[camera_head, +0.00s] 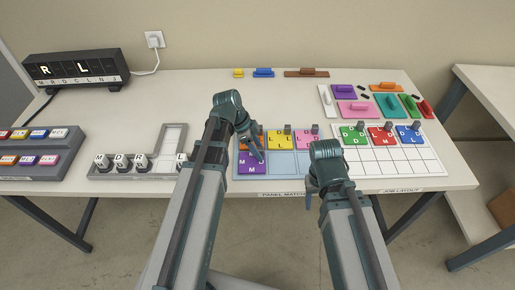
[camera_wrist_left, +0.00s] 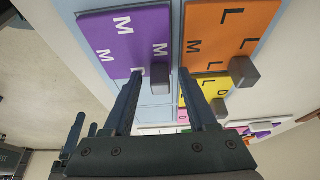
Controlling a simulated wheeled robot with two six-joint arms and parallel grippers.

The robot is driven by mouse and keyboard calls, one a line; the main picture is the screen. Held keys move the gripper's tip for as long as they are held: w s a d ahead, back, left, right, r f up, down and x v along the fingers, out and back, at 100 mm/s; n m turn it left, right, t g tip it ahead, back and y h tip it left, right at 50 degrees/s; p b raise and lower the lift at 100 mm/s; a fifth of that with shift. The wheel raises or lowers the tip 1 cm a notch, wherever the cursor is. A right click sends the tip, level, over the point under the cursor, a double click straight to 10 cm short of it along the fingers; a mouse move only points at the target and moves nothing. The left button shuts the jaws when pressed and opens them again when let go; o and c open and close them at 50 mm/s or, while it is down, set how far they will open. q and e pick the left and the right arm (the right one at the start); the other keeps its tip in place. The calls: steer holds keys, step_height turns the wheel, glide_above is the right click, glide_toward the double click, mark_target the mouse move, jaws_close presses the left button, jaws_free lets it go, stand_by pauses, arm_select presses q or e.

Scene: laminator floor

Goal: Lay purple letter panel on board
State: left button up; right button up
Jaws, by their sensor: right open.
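The purple letter panel (camera_head: 249,168), marked with white M letters, lies at the front left of the light-blue panel board (camera_head: 287,164). In the left wrist view the purple panel (camera_wrist_left: 122,38) appears flat beside the orange panel (camera_wrist_left: 232,30), with a grey knob (camera_wrist_left: 160,76) near its edge. My left gripper (camera_head: 259,154) is over the panel's right side. In the wrist view its fingers (camera_wrist_left: 160,80) are open on either side of the knob, with gaps showing. My right gripper (camera_head: 309,200) is open and empty, by the board's front edge.
Yellow (camera_head: 283,141) and pink (camera_head: 309,141) panels sit on the board's back row. A white layout board (camera_head: 400,161) with green, red and blue panels is to the right. A tray (camera_head: 127,171) of letter blocks is left. Loose coloured pieces lie at the back right.

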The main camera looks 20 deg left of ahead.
arm_select(q)
steer(key=shift+a+r+p, duration=0.15)
steer(key=shift+r+p, duration=0.6)
steer(key=p+v, duration=1)
steer(key=v, duration=0.1)
steer(key=s+d+f+n+g+y, duration=0.1)
steer(key=s+d+n+y, duration=0.4)
steer(key=s+d+n, duration=0.6)
steer(key=shift+s+d+f+y, duration=0.35)
steer(key=shift+s+d, duration=0.75)
steer(key=shift+d, duration=0.75)
